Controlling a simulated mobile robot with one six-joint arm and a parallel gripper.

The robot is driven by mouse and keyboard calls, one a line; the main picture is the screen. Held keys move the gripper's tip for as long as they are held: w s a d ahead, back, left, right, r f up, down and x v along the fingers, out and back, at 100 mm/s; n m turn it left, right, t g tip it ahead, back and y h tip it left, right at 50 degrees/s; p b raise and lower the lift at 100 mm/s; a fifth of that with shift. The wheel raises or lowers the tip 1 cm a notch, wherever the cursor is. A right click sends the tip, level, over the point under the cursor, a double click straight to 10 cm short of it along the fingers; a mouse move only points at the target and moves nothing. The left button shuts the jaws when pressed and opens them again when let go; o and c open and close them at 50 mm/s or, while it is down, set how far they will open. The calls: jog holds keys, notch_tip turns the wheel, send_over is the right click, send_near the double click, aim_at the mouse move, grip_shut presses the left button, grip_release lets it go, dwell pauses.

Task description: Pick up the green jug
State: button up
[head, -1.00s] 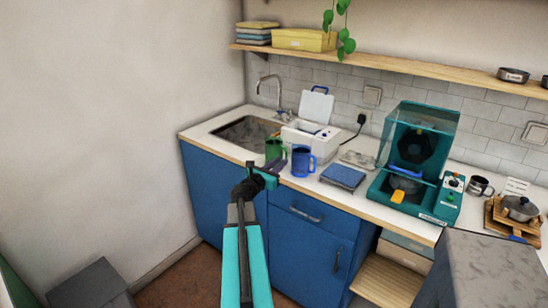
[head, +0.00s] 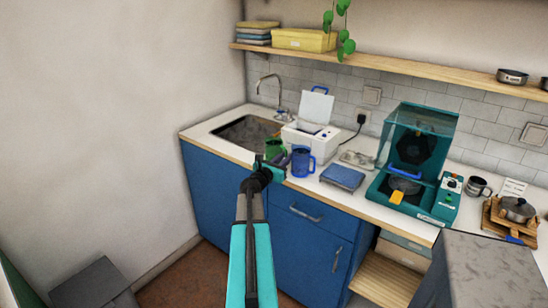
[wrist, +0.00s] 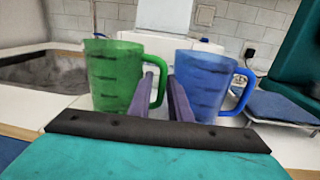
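The green jug (head: 275,147) stands upright on the counter by the sink's right edge, partly hidden by my gripper (head: 275,163) in the head view. In the wrist view the green jug (wrist: 113,75) is close ahead on the left, its handle (wrist: 161,82) pointing right. My gripper (wrist: 160,98) is open, with two purple fingers apart. The left finger overlaps the opening of the handle, and the handle's outer curve shows between the fingers. I cannot tell whether they touch. A blue jug (wrist: 203,82) stands just right of the right finger; the head view shows it too (head: 302,162).
The sink (head: 245,132) is left of the jugs. A white box-shaped device (head: 310,138) stands behind them. A blue-topped scale (head: 342,177) and a teal machine (head: 408,200) are to the right. Little room separates the two jugs.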

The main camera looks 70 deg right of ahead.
dwell(0.3)
grip_shut()
dwell(1.3)
